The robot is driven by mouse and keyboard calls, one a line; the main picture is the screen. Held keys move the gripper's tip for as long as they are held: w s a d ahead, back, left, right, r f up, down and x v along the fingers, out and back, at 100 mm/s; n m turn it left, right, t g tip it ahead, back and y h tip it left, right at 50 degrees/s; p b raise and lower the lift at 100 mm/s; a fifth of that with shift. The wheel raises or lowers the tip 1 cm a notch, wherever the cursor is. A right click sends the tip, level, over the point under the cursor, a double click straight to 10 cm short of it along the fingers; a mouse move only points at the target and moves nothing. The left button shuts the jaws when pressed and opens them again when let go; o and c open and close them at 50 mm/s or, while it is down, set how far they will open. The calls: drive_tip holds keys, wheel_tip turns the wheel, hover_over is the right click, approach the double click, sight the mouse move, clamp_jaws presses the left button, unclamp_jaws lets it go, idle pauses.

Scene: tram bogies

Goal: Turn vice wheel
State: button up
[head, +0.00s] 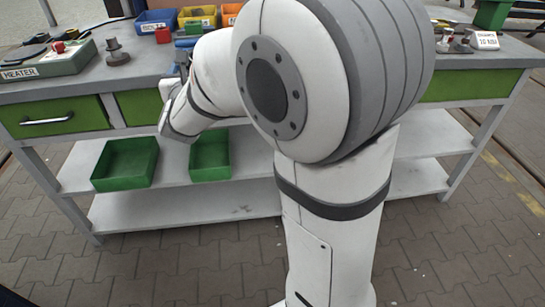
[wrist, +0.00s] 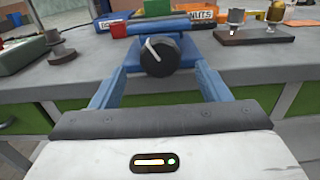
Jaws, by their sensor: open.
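The blue vice (wrist: 190,24) is on the grey workbench, straight ahead in the wrist view. Its dark round wheel (wrist: 172,62), with a pale bent handle across its face, faces me. My gripper (wrist: 161,68) is open, its two blue fingers spread left and right of the wheel. No contact with the wheel is clear. In the head view my gripper (head: 182,72) is at the bench's front edge, mostly hidden by my arm. Part of the blue vice (head: 187,42) shows just behind it; the wheel cannot be made out there.
A red block (wrist: 118,29) is left of the vice. A green heater box (head: 50,62) and grey round part (head: 117,55) are farther left. Blue (head: 155,19) and yellow (head: 198,15) bins stand behind. A board with fittings (wrist: 258,36) lies right. Green trays (head: 125,162) are below.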

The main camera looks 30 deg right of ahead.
drive_tip(key=s+d+f+m+g+h+b, duration=0.1)
drive_tip(key=s+d+f+m+g+b, duration=0.3)
drive_tip(key=s+f+m, duration=0.5)
drive_tip(key=s+d+f+m+g+h+b, duration=0.2)
drive_tip(key=s+d+f+m+g+b, duration=0.2)
drive_tip(key=s+d+f+m+g, duration=0.4)
wheel_tip(320, 180, down, 2)
drive_tip(key=shift+s+d+m, duration=0.15)
drive_tip(key=shift+s+m, duration=0.65)
drive_tip(key=shift+m, duration=0.4)
